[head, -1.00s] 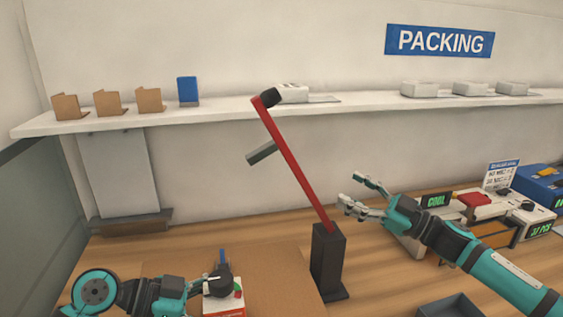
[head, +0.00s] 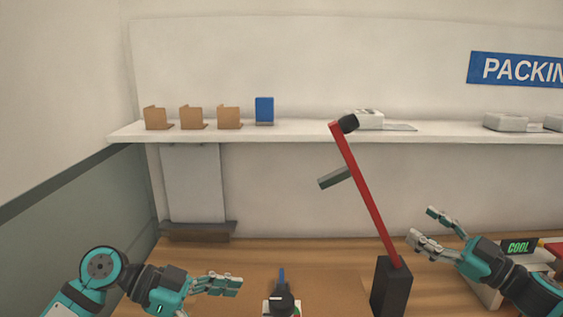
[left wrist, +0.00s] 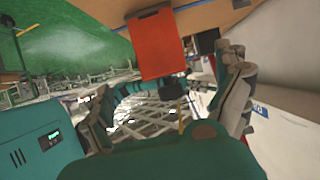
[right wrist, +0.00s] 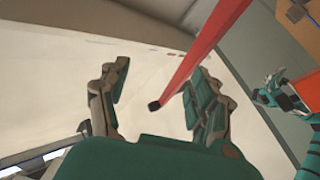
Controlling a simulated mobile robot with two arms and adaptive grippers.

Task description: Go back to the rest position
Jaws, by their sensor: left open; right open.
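My left gripper (head: 238,284) is open and empty at the lower left of the head view, over the wooden bench (head: 190,262). A small box with a dark object at it (head: 283,301) stands just right of its fingertips, apart from them. In the left wrist view an orange-red panel (left wrist: 157,45) shows beyond the open fingers, not gripped. My right gripper (head: 422,226) is open and empty, right of the red lamp arm (head: 365,195). In the right wrist view the open fingers (right wrist: 158,88) have the red arm beyond them.
The lamp's black base (head: 391,288) stands on the bench between my grippers. A white shelf (head: 290,130) holds brown card holders (head: 191,117), a blue box (head: 264,109) and white devices (head: 505,122). A device with a COOL display (head: 518,247) sits behind my right arm.

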